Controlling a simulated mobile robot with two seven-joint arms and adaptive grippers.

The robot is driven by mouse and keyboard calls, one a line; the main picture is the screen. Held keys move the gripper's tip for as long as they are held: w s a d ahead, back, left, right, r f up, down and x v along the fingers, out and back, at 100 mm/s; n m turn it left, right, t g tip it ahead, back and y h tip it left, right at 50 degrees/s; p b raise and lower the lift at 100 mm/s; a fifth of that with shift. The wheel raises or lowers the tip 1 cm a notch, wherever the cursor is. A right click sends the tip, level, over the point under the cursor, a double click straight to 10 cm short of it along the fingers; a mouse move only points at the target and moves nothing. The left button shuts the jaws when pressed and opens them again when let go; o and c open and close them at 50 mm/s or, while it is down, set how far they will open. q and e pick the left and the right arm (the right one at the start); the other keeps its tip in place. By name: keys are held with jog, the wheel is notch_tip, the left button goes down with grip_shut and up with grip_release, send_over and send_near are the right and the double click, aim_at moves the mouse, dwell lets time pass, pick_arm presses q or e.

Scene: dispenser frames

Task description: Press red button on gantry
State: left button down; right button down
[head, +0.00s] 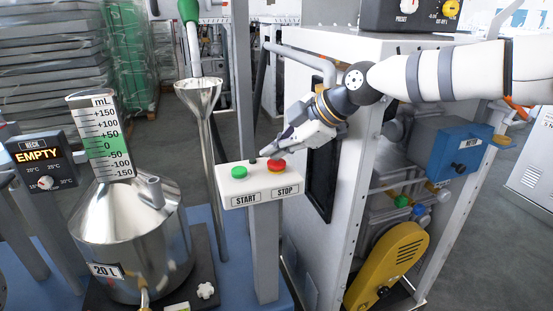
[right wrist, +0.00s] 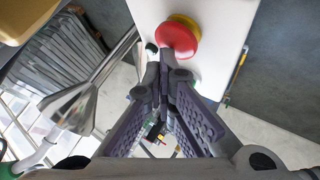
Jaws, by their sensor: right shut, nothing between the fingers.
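The red button (head: 277,166) is a round red cap on a yellow collar, on the white control box (head: 235,188) above the STOP label. It also shows in the right wrist view (right wrist: 176,38). A green button (head: 238,172) sits to its left above the START label. My right gripper (head: 265,152) is shut and empty, with its fingertips just above the box, close to the red button. In the right wrist view the closed fingertips (right wrist: 165,62) point at the near edge of the red button. I cannot tell whether they touch it. My left gripper is not in view.
The box stands on a grey post (head: 265,250). A steel funnel (head: 198,95) and a steel 20 L vessel (head: 135,235) stand to the left. A white machine frame (head: 345,160) with a yellow guard (head: 388,268) and a blue motor box (head: 458,150) rises close on the right.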

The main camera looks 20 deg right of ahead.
aim_at(276, 162)
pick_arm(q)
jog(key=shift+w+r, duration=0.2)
pick_arm(e)
jog(key=shift+r, duration=0.75)
jog(key=shift+r+p, duration=0.55)
jog(key=shift+r, duration=2.05)
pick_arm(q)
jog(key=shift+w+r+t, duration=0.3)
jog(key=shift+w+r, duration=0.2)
pick_arm(e)
jog(key=shift+f, duration=0.1)
